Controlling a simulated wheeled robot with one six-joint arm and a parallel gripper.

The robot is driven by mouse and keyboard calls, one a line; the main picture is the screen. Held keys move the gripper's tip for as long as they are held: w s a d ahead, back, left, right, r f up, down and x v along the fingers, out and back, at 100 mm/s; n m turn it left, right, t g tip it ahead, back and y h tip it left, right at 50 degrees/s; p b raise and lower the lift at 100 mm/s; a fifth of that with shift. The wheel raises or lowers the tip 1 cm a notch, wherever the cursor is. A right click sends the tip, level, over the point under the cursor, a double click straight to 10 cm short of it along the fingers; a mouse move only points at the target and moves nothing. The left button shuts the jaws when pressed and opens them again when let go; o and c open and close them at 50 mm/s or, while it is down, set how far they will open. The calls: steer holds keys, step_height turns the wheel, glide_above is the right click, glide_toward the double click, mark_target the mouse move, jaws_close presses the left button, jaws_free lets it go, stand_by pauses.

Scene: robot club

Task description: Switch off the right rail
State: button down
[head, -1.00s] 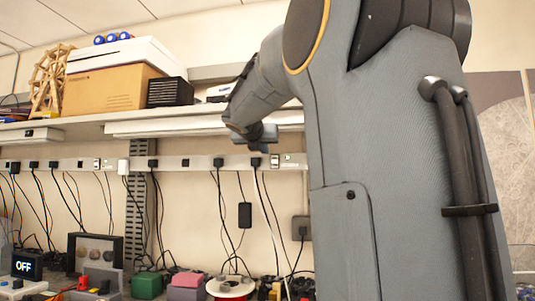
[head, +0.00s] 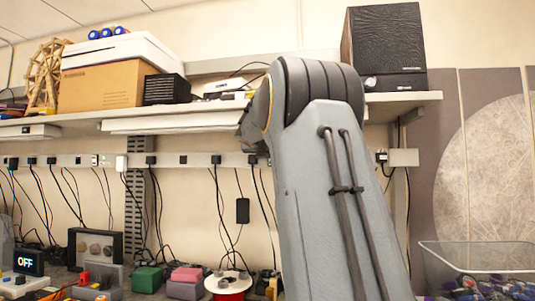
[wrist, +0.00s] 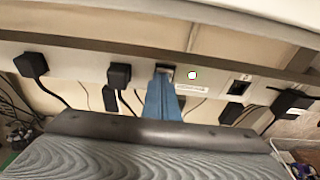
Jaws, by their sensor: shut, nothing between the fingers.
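The right rail (head: 222,159) is a pale power strip along the wall, partly behind my arm in the head view. In the wrist view the rail (wrist: 75,65) crosses the picture with black plugs in it. My gripper (wrist: 163,82) shows as blue fingers, shut and empty, with the tips at the switch's lower edge. I cannot tell whether they touch it. In the head view my gripper is hidden behind my arm.
Black plugs (wrist: 119,75) flank the fingers on the left; an empty socket (wrist: 240,87) is to the right. A shelf (head: 75,121) overhangs the rail, bearing a box and a speaker (head: 385,48). Cables hang below. The bench holds an OFF display (head: 28,262) and a clear bin (head: 480,258).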

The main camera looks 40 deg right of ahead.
steer(key=p, duration=0.3)
steer(key=shift+w+d+r, duration=0.15)
steer(key=shift+r, duration=0.1)
steer(key=r+b+v, duration=0.2)
steer(key=v, duration=1.1)
stand_by(0.6)
steer(key=s+a+f+m+g+y, duration=0.1)
steer(key=a+f+m+y, duration=0.4)
steer(key=f, duration=0.7)
steer(key=s+a+f+m+g, duration=0.25)
steer(key=a+f, duration=0.45)
steer(key=f, duration=0.5)
steer(key=s+a+f+m+g+y, duration=0.1)
steer(key=a+f+m+y, duration=0.4)
steer(key=f, duration=0.7)
steer(key=s+a+f+m+g+y, duration=0.1)
steer(key=s+a+f+m+g, duration=0.1)
steer(key=s+a+f+m, duration=0.4)
steer(key=s+a+f+m+g+y, duration=0.1)
steer(key=s+a+f+m+g, duration=0.2)
steer(key=s+a+f+m, duration=0.4)
steer(key=s+a+f, duration=0.4)
steer(key=s+f, duration=0.6)
steer(key=s, duration=0.1)
steer(key=shift+s+a+f, duration=0.35)
